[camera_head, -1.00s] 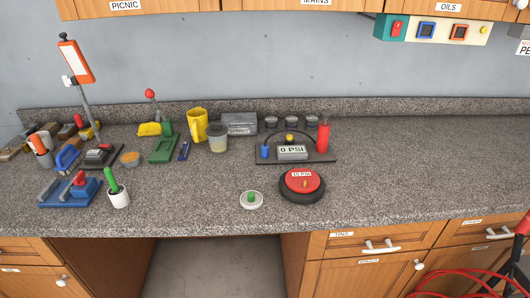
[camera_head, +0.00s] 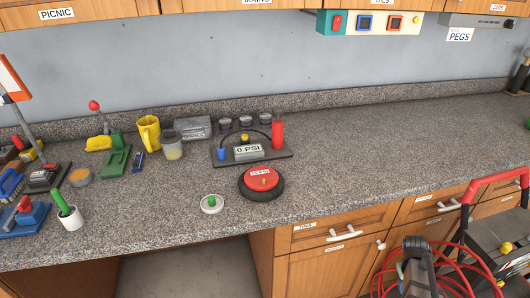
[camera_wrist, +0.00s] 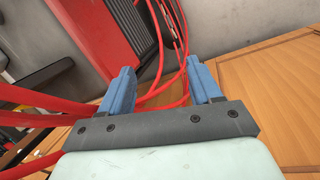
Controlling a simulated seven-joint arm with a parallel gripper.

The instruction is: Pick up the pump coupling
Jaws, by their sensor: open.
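A dark pump board (camera_head: 278,156) lies on the counter, with a 0 PSI gauge (camera_head: 249,151), a red cylinder (camera_head: 277,130) and a curved black hose. A small blue piece (camera_head: 221,154) stands at the hose's left end; it looks like the pump coupling, but it is too small to be sure. My gripper (camera_wrist: 162,86) is open and empty in the wrist view, its two blue fingers apart. It is away from the counter top, facing red hoses and wooden cabinet fronts. The pump board does not show in the wrist view.
A red-topped round 15 PSI item (camera_head: 262,178) and a white dish with a green knob (camera_head: 211,204) sit before the board. Mugs and tools crowd the left. Red hose (camera_head: 376,272) and a red-handled cart (camera_head: 497,182) stand lower right.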

